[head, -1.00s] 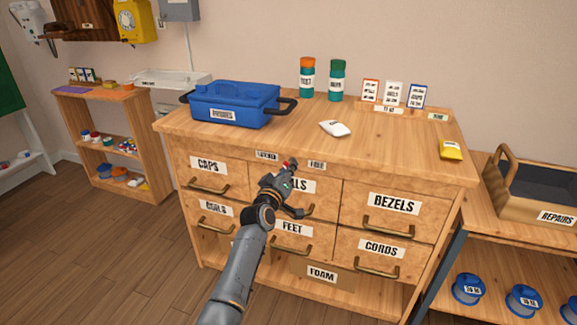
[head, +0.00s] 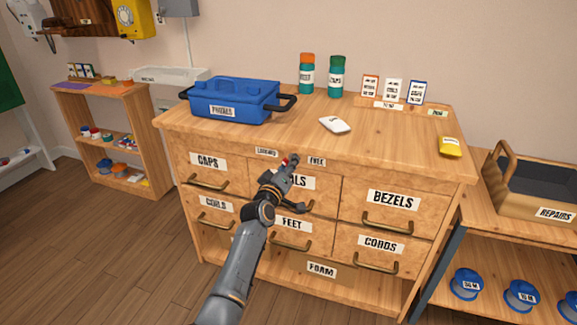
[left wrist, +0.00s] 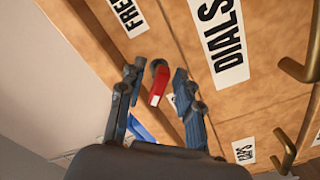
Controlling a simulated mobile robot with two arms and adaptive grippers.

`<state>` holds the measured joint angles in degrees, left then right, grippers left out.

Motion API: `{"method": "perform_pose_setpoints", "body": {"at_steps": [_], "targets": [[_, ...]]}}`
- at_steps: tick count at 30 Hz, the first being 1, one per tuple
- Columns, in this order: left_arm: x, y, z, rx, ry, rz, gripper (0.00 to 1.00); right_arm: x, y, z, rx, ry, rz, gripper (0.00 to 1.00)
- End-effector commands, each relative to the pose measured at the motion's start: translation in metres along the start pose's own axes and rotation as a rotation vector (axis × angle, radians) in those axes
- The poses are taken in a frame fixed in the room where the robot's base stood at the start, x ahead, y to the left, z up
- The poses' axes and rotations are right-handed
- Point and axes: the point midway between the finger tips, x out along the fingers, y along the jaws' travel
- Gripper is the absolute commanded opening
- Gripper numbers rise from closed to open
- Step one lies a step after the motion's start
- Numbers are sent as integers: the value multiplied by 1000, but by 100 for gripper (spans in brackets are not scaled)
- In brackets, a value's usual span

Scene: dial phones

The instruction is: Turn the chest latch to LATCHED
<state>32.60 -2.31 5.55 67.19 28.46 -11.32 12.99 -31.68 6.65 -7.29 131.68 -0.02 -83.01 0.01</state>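The chest latch is a small red lever (left wrist: 158,85) with a pale end and a dark pivot, on the chest front above the DIALS drawer. Its red part also shows in the head view (head: 285,161), between the LATCHED label (head: 266,152) and the FREE label (head: 317,161). In the left wrist view the red end points away from the FREE label (left wrist: 128,14); its exact angle is unclear. My left gripper (head: 290,167) is at the latch. Its fingers (left wrist: 159,70) are apart, one on each side of the lever, with visible gaps. My right gripper is out of view.
The wooden chest (head: 230,262) has labelled drawers with protruding handles, near my left gripper. A blue PHONES case (head: 232,101), a white object (head: 334,125) and a yellow object (head: 450,147) stand on top. A REPAIRS crate (head: 535,205) is at right.

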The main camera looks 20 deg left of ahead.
Motion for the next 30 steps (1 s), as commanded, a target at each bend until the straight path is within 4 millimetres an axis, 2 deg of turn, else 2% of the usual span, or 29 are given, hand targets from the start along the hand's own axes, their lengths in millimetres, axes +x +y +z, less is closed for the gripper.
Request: {"method": "perform_pose_setpoints", "body": {"at_steps": [7, 11, 14, 24, 30], "targets": [[-1, 0, 0, 1, 0, 0, 34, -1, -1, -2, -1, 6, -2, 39], [-10, 0, 1, 0, -1, 1, 34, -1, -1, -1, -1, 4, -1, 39], [-23, 0, 1, 0, 0, 0, 34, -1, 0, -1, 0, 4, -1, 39], [-85, -1, 1, 0, 0, -1, 34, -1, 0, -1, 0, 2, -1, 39], [-111, -1, 1, 0, -1, -1, 34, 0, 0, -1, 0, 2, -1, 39]]}}
